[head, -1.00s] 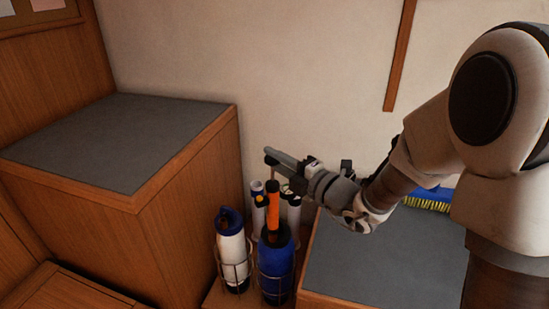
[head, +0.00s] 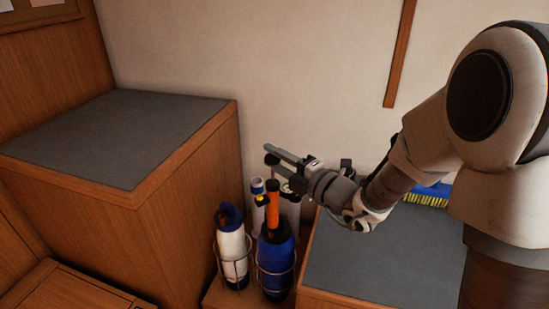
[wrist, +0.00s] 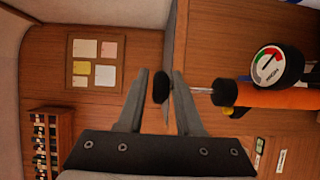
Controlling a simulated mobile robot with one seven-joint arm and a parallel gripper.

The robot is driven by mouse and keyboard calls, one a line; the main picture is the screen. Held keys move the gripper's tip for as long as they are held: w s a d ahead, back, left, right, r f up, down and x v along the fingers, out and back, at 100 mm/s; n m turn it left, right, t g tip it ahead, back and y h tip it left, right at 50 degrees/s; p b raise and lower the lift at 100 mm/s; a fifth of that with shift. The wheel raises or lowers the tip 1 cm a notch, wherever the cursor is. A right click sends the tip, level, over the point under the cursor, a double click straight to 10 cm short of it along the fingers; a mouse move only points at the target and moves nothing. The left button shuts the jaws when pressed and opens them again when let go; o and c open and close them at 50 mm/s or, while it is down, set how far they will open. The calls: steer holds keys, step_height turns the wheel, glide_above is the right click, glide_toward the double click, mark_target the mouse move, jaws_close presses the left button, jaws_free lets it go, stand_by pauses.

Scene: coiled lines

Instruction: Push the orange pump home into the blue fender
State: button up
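The orange pump (head: 273,197) stands upright in the top of the blue fender (head: 275,262), which sits in a wire holder. In the wrist view the orange pump (wrist: 280,98) lies to the right, with a round gauge on its side. A thin metal rod leads from it to a black knob (wrist: 162,86). My gripper (wrist: 163,76) is open, and the knob shows between its two fingertips; I cannot tell whether they touch it. In the head view my gripper (head: 270,153) is above the pump. The blue fender's lower part is partly hidden by the holder.
A white fender with a blue top (head: 232,250) stands left of the blue one. White tubes (head: 258,200) stand close behind the pump. A tall grey-topped cabinet (head: 120,135) is at left. A lower grey-topped bench (head: 375,265) is at right, with a blue brush (head: 432,195).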

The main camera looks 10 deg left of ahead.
steer(key=shift+o, duration=1.3)
steer(key=b+v, duration=0.4)
steer(key=v, duration=1.3)
steer(key=shift+s+b, duration=0.15)
steer(key=shift+b, duration=0.15)
steer(key=shift+d, duration=0.1)
steer(key=shift+r, duration=0.1)
